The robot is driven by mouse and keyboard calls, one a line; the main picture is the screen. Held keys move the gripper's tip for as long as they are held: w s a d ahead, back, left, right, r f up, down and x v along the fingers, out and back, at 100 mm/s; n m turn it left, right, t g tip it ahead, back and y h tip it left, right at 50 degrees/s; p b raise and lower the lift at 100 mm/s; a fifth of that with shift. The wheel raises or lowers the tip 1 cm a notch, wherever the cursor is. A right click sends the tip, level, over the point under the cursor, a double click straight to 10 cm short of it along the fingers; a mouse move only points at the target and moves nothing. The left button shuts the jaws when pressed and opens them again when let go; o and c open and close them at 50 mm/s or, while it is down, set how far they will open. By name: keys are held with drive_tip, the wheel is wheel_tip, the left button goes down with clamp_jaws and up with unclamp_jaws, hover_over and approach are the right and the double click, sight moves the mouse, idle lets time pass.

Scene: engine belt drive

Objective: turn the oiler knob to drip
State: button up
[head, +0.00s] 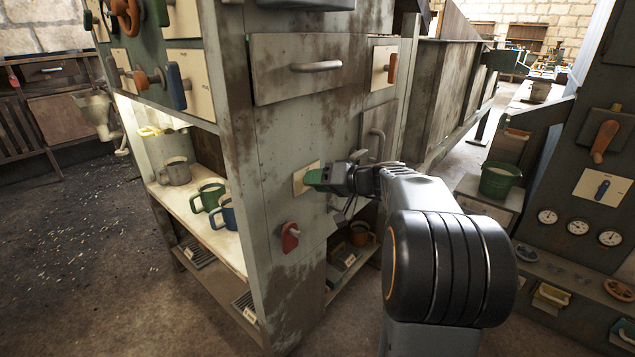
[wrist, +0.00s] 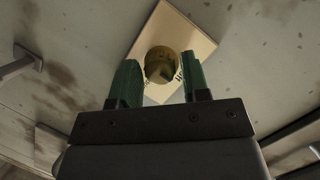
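A round brass-coloured knob (wrist: 160,64) with a darker notched centre sits on a cream plate (wrist: 190,38) on the grey panel. No label on it is readable, so I cannot confirm it is the oiler knob. In the wrist view my gripper (wrist: 160,72) is open, its two green fingers on either side of the knob with a gap to each. I cannot tell how deep they reach over it. In the head view my gripper (head: 314,177) is at the same plate (head: 301,179), and it hides the knob there.
A red knob (head: 290,238) sits on the panel below. A drawer handle (head: 316,66) and an orange lever (head: 391,67) are above, and a vertical handle (head: 377,143) is close to my arm. Mugs, one green (head: 208,196), stand on the left shelf. A green bucket (head: 499,180) is at right.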

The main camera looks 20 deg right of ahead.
drive_tip(key=shift+a, duration=0.1)
drive_tip(key=c, duration=0.6)
drive_tip(key=shift+c, duration=0.2)
drive_tip(key=m+y, duration=0.1)
drive_tip(key=m, duration=0.2)
drive_tip(key=m+y+p, duration=0.1)
drive_tip(key=m+y, duration=0.1)
drive_tip(key=m, duration=0.2)
drive_tip(key=shift+d+t, duration=0.2)
drive_tip(key=shift+t, duration=0.2)
drive_tip(key=m+t+y+p, duration=0.1)
drive_tip(key=m+p, duration=0.1)
drive_tip(key=m, duration=0.2)
drive_tip(key=shift+f+m, duration=0.1)
drive_tip(key=shift+m, duration=0.2)
drive_tip(key=shift+f+m+t+p, duration=0.1)
drive_tip(key=shift+m+t+p, duration=0.6)
drive_tip(key=shift+m, duration=0.55)
drive_tip(key=shift+f+m+t+p, duration=0.1)
drive_tip(key=shift+m+t+p, duration=0.3)
drive_tip(key=shift+m+p, duration=0.65)
drive_tip(key=shift+m, duration=0.4)
